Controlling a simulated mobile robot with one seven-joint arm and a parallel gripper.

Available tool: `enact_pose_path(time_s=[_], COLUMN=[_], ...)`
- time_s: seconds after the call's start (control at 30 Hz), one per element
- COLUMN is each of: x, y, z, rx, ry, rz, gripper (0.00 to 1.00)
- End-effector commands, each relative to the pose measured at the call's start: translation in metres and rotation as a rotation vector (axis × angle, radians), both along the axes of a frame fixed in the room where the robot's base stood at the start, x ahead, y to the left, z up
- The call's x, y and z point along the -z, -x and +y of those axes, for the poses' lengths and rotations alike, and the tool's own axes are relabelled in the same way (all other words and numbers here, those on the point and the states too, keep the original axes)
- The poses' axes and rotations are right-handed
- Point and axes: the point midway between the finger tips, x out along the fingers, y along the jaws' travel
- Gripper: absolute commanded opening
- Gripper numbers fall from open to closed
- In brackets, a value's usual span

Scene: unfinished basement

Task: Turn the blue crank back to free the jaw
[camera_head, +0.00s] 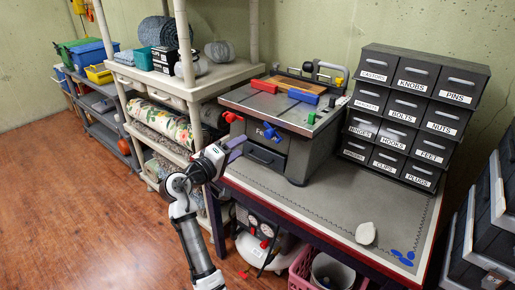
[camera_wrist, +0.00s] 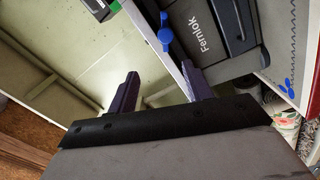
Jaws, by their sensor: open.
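The grey bench unit (camera_head: 300,120) stands at the back of the workbench. The blue crank (camera_head: 270,131) is on its front face; in the wrist view the blue crank (camera_wrist: 165,32) shows beside the "Fernlok" lettering. A red jaw block (camera_head: 264,86) and a blue jaw block (camera_head: 302,96) sit on top, with a wooden piece (camera_head: 285,86) between them; I cannot tell how tightly it is held. My gripper (camera_head: 238,149) is open and empty, left of the blue crank and apart from it. Its two purple fingers point toward the unit in the wrist view (camera_wrist: 160,68).
A red knob (camera_head: 233,117) sticks out at the unit's left corner, close above my gripper. Labelled drawers (camera_head: 413,110) stand to the right. A pale lump (camera_head: 366,233) and blue flat pieces (camera_head: 402,257) lie on the otherwise clear front benchtop. A beige shelf (camera_head: 195,82) stands at left.

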Motion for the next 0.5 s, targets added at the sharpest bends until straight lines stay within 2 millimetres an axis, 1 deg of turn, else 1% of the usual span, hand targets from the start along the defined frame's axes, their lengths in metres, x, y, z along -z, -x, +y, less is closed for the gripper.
enact_pose_path(time_s=[0.03,0.2,0.3,0.4,0.5], x=[0.0115,0.0143,0.0173,0.0187,0.0177], y=[0.0006,0.0029,0.0043,0.0052,0.0042], z=[0.0044,0.0048,0.0039,0.0030,0.0009], rx=[-0.002,0.010,0.018,0.024,0.028], ry=[-0.106,-0.450,-0.600,-0.692,-0.732], rz=[-0.088,-0.363,-0.476,-0.545,-0.576], gripper=[0.50,0.50,0.50,0.50,0.50])
